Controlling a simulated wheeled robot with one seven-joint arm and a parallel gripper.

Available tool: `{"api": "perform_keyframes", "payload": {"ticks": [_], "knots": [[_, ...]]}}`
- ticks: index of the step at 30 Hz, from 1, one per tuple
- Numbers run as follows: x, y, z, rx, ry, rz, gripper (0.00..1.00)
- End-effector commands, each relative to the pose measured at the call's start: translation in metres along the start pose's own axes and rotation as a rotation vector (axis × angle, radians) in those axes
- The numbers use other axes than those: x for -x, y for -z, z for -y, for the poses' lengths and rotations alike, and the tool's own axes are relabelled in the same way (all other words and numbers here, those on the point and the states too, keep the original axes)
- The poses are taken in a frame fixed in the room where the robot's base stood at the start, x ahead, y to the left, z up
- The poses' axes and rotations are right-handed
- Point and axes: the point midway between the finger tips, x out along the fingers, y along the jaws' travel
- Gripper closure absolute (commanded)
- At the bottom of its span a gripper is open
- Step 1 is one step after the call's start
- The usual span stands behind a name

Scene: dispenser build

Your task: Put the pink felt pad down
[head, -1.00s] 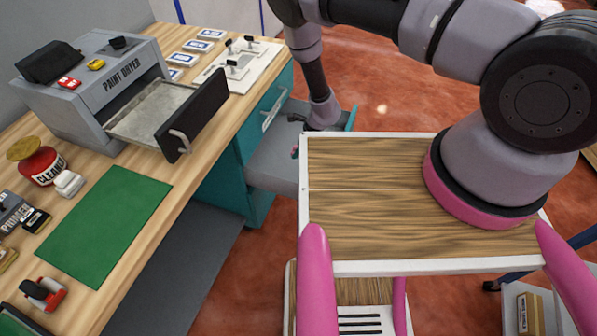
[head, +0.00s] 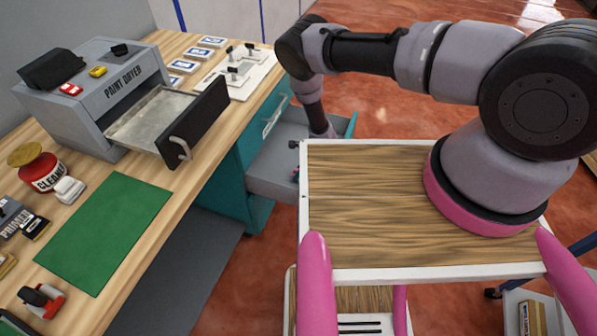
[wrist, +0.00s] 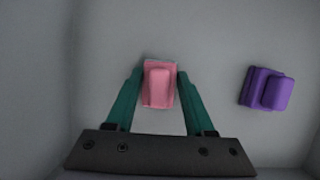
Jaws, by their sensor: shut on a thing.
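The pink felt pad (wrist: 158,86) is between the two teal fingers of my gripper (wrist: 159,82) in the wrist view. The fingers are shut on its sides. Below the pad is a plain grey surface, the floor of the open drawer (head: 262,162) in the teal cabinet. I cannot tell whether the pad touches that floor. A purple pad (wrist: 266,89) lies on the floor to the right, apart from my gripper. In the head view my wrist is over the drawer, and the pink pad is hidden.
The wooden bench (head: 190,195) on the left holds a grey paint dryer (head: 100,95) with its tray pulled out, a green mat (head: 105,230) and a red cleaner pot (head: 42,170). The drawer walls stand close around my gripper. Free drawer floor shows left of the pink pad.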

Motion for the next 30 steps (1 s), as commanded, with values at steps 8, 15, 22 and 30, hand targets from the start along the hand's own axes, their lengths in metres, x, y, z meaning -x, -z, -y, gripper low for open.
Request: {"api": "perform_keyframes", "payload": {"ticks": [8,15,22,30], "knots": [[-0.001,0.000,0.000,0.000,0.000,0.000,0.39],[-0.001,0.000,0.000,0.001,0.000,0.000,0.16],[-0.004,0.002,-0.001,0.004,-0.001,-0.001,0.16],[0.047,0.008,0.008,-0.005,0.002,-0.001,0.16]]}}
